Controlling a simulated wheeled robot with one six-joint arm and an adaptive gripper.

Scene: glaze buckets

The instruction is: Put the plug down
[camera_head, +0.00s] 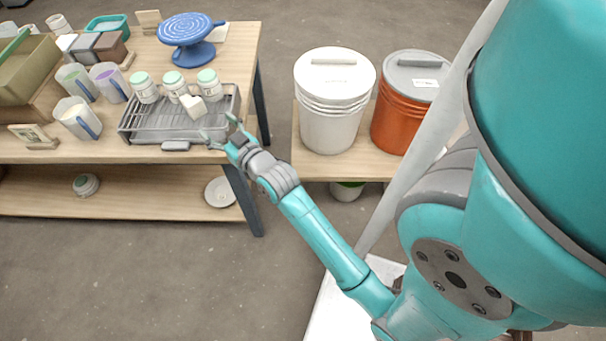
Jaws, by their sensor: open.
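My gripper (219,131) is open at the front right corner of a grey wire rack with a tray (160,134) on the wooden table. Nothing shows between its fingers. A small pale block (193,107) sits tilted on the rack, a little up and left of the fingers and apart from them. It may be the plug, but it is too small to tell for sure. Several white jars with pale green lids, one of them a jar (209,85) at the right, stand on the rack behind the block.
Measuring jugs, one a front jug (76,119), stand left of the rack. A blue banding wheel (188,38) stands behind it. A white bucket (332,110) and an orange bucket (397,118) stand on a low stand to the right. Floor shows between table and stand.

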